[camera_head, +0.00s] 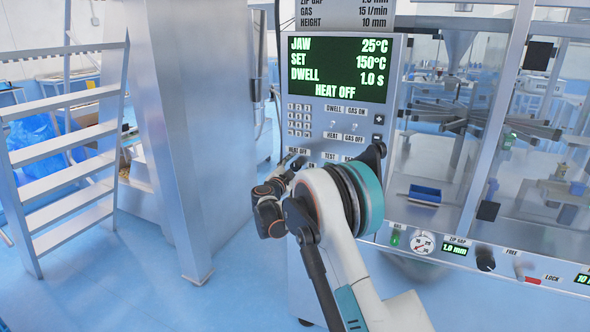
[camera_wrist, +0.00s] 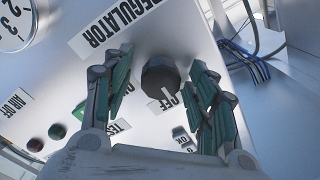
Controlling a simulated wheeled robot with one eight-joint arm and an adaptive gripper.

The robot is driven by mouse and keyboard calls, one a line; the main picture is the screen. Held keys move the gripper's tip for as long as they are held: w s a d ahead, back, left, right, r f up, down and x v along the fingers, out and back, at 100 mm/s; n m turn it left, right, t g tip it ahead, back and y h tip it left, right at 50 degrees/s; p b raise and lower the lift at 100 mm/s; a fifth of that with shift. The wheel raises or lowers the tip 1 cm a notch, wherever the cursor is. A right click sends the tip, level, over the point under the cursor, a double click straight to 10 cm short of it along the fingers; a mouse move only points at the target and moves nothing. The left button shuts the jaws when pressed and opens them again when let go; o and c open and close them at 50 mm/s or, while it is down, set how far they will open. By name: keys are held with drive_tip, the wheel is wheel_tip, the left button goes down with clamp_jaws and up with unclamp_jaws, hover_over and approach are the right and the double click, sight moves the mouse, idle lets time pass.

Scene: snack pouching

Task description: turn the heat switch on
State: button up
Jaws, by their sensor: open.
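The control panel (camera_head: 384,40) has a screen (camera_head: 337,68) reading JAW 25°C, SET 150°C, DWELL 1.0 S and HEAT OFF. A HEAT OFF label (camera_head: 297,151) is low on the panel's left side, just above my gripper (camera_head: 288,165). In the wrist view, a round black knob (camera_wrist: 158,75) with a white pointer mark sits between the open fingers of my gripper (camera_wrist: 166,88). A partly hidden label ending in OFF (camera_wrist: 188,95) is beside it. The fingers are on either side of the knob with gaps. I cannot tell whether they touch it.
Blue cables (camera_wrist: 250,65) run at the right. A steel column (camera_head: 200,130) and ladder (camera_head: 65,150) stand left. A glazed machine bay (camera_head: 430,160) is right.

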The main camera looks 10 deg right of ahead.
drive_tip(key=c, duration=1.1)
drive_tip(key=shift+m, duration=0.4)
drive_tip(key=m, duration=0.3)
drive_tip(key=shift+m, duration=0.3)
drive_tip(key=m, duration=0.4)
drive_tip(key=shift+f+m+p, duration=0.1)
drive_tip(key=shift+m+p, duration=0.2)
drive_tip(key=shift+m, duration=0.1)
drive_tip(key=m, duration=0.4)
drive_tip(key=shift+m+h, duration=0.3)
drive_tip(key=shift+f+m, duration=0.1)
drive_tip(key=shift+m, duration=2.2)
